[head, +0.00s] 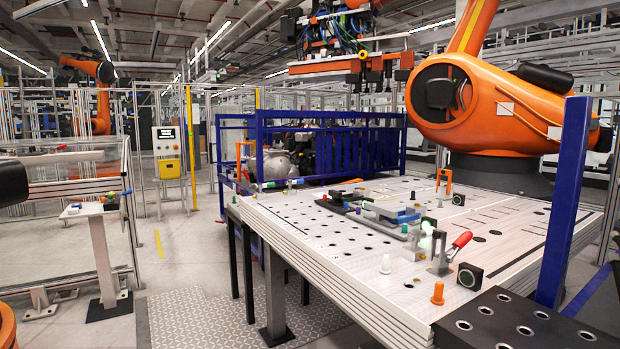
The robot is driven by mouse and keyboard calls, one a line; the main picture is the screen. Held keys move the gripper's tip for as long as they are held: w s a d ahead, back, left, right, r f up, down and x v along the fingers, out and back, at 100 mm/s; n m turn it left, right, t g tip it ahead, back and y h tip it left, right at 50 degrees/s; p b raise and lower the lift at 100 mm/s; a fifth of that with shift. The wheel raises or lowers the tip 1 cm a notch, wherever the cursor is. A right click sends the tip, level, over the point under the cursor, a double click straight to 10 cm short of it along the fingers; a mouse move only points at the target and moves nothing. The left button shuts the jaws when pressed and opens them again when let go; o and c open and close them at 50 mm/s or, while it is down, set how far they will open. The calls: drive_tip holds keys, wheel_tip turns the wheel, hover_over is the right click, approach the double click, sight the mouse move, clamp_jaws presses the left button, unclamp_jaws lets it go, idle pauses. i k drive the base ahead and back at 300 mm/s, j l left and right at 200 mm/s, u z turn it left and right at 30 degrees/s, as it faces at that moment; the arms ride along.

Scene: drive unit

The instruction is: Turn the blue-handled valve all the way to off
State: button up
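A small blue part (403,217) sits low on a grey fixture near the middle of the white worktable (300,240). It may be the blue valve handle, but it is too small to tell its shape or which way it points. No other blue-handled valve can be made out. My gripper is not clearly in view, and nothing is seen touching the blue part.
A blue post (566,200) rises at right.

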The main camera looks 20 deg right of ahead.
sight(289, 182)
drive_tip(key=i+z, duration=0.1)
drive_tip(key=i, duration=0.35)
drive_tip(key=i+j+z, duration=0.15)
drive_tip(key=i, duration=0.3)
drive_tip(key=i+j+z, duration=0.1)
drive_tip(key=i, duration=0.35)
drive_tip(key=i+j+z, duration=0.15)
drive_tip(key=i+j, duration=0.15)
drive_tip(key=i+j+z, duration=0.1)
drive_tip(key=i+j, duration=0.15)
drive_tip(key=i, duration=0.3)
